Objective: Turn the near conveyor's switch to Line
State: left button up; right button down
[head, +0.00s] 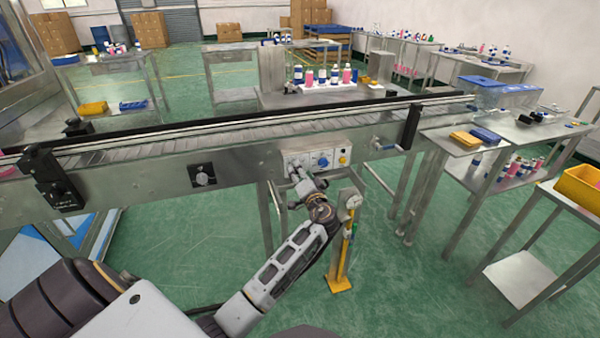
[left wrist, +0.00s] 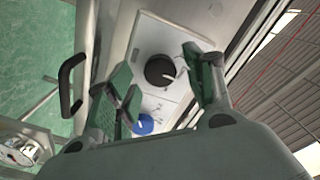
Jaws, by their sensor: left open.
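The near conveyor (head: 240,150) runs across the head view, with a pale control panel (head: 317,153) on its front side. A black round switch knob (left wrist: 160,70) with a white pointer shows in the left wrist view, and a blue knob (left wrist: 143,125) sits beside it. The blue knob also shows in the head view (head: 322,162). My left gripper (head: 297,176) is at the panel's left part, partly covering it. In the left wrist view its fingers are open on either side of the black knob; contact cannot be told. The panel's labels are too small to read.
A yellow post (head: 341,262) with a gauge-like head stands right of my left forearm. A dark handle (left wrist: 70,84) is left of the gripper in the wrist view. A side table (head: 455,137) with yellow and blue trays stands right. Green floor is open in front.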

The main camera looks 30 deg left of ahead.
pick_arm(q)
jog(key=v, duration=1)
jog(key=shift+s+d, duration=0.25)
jog(key=shift+s, duration=0.05)
dwell(0.4)
jog(key=w+d+f+m+h, duration=0.2)
jog(key=d+f+h, duration=0.2)
jog(key=f, duration=0.3)
jog(key=w+d+f+m+h, duration=0.2)
jog(key=d+f+h, duration=0.15)
jog(key=f, duration=0.35)
jog(key=s+d+f+g+h, duration=0.2)
jog(key=f, duration=0.5)
jog(key=s+d+f+g+h, duration=0.1)
jog(key=s+d+f+h, duration=0.15)
jog(key=f, duration=0.45)
jog(key=s+f+n+g+h, duration=0.2)
jog(key=s+f+g+h, duration=0.15)
jog(key=s+f, duration=0.9)
jog(key=s+a+f+g, duration=0.1)
jog(key=s+f, duration=0.3)
jog(key=s, duration=0.4)
jog(key=s+a+f+g+y+p, duration=0.1)
jog(key=s+f+g, duration=0.1)
jog(key=s+f, duration=0.3)
jog(key=s, duration=0.4)
pick_arm(e)
jog(key=shift+s+r, duration=0.1)
jog(key=shift+s, duration=0.25)
